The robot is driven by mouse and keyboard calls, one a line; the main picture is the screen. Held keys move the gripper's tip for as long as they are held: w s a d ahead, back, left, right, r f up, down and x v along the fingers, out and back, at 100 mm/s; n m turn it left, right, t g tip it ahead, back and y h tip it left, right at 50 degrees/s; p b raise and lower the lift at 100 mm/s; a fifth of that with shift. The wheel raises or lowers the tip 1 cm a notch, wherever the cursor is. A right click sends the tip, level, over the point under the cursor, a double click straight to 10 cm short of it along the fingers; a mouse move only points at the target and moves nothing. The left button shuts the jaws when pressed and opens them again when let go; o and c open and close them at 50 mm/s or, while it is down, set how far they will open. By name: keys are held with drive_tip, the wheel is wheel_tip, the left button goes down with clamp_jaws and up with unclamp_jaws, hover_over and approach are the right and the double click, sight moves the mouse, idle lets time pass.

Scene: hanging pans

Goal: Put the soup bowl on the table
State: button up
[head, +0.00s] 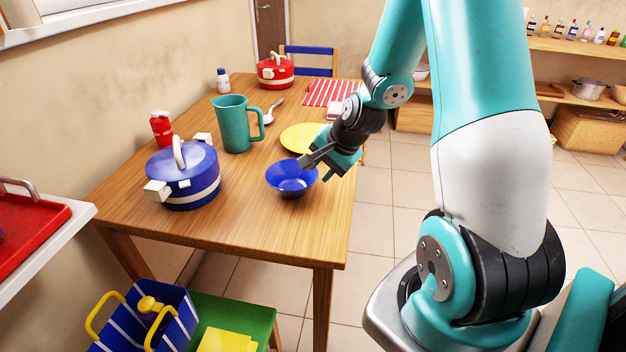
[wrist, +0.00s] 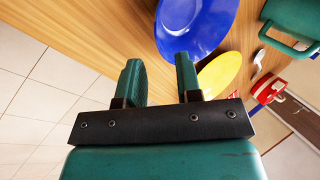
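The blue soup bowl (head: 291,179) appears to rest upright and empty on the wooden table (head: 255,235), near its right edge. My gripper (head: 314,163) is at the bowl's right rim in the head view. In the wrist view, the two fingers of my gripper (wrist: 158,72) stand apart with nothing clamped between them. The bowl (wrist: 197,25) shows just beyond the right fingertip, which overlaps its rim in the picture. I cannot tell whether the finger touches it.
A yellow plate (head: 303,137) lies just behind the bowl. A blue lidded pot (head: 190,180) stands to the left, a teal pitcher (head: 236,125) behind it. A spoon, striped cloth and red pot are farther back. The table's front is clear.

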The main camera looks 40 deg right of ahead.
drive_tip(key=s+a+r+n+g+y, duration=0.1)
drive_tip(key=s+a+r+n, duration=0.1)
drive_tip(key=a+r+n, duration=0.4)
drive_tip(key=s+a+r+n+g+y, duration=0.1)
drive_tip(key=s+a+r+n, duration=0.2)
drive_tip(key=a, duration=0.6)
drive_tip(key=s+a+r+n+g, duration=0.1)
drive_tip(key=s+a+r+n, duration=0.3)
drive_tip(key=s+a+n, duration=0.2)
drive_tip(key=s+a+r+n+g, duration=0.2)
drive_tip(key=s+a+r+n, duration=0.2)
drive_tip(key=s+n, duration=0.3)
drive_tip(key=shift+s+a+y, duration=0.4)
drive_tip(key=shift+s+a, duration=0.4)
drive_tip(key=shift+a, duration=0.1)
